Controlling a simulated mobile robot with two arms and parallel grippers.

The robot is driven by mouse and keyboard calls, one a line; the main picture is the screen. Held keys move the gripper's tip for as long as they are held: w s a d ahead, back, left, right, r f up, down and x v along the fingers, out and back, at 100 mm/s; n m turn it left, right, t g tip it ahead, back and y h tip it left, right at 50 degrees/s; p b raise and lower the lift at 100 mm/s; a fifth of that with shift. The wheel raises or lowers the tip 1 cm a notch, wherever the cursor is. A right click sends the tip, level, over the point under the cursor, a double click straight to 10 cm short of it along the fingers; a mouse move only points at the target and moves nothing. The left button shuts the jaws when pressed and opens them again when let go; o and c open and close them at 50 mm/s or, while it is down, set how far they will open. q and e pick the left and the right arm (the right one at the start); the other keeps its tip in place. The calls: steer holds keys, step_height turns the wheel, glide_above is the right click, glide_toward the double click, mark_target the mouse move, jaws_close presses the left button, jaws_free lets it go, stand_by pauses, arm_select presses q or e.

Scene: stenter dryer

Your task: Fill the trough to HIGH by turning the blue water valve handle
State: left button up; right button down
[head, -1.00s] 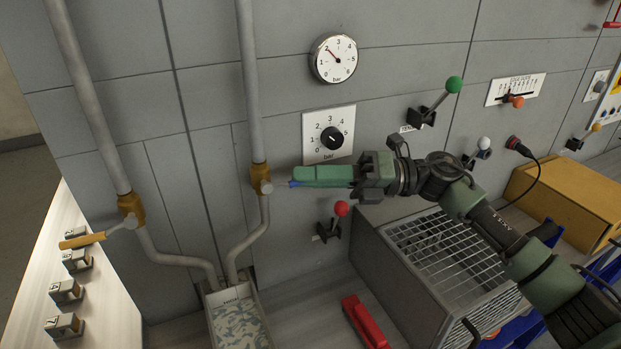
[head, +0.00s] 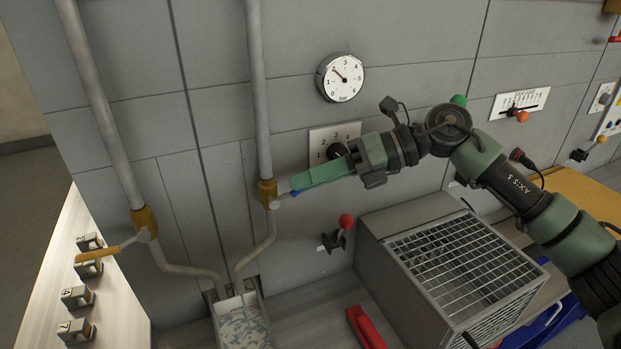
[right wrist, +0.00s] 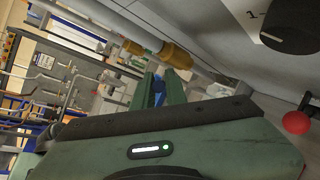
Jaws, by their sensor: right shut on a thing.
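The blue water valve handle (head: 295,193) sticks out to the right of a brass valve (head: 267,194) on the right-hand pipe. Only its blue tip end shows in the head view; it also shows as blue between the fingers in the right wrist view (right wrist: 158,88). My right gripper (head: 297,184) is shut on the handle, which tilts slightly up to the right. The trough (head: 262,306) is below, under the pipe ends, with pale rippled liquid in it. Its level marks are too small to read. My left gripper is not in view.
A second brass valve with a yellow handle (head: 97,254) is on the left pipe. A red-knobbed lever (head: 345,222), a round gauge (head: 340,77) and a black dial (head: 337,150) are close to my right arm. A wire-topped box (head: 385,238) stands below it.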

steer(key=c, duration=1.4)
jaws_free()
steer(key=shift+c, duration=0.2)
steer(key=shift+d, duration=0.25)
steer(key=b+v, duration=0.3)
steer(key=v, duration=0.4)
steer(key=shift+w+d+r, duration=0.1)
steer(key=shift+r, duration=0.05)
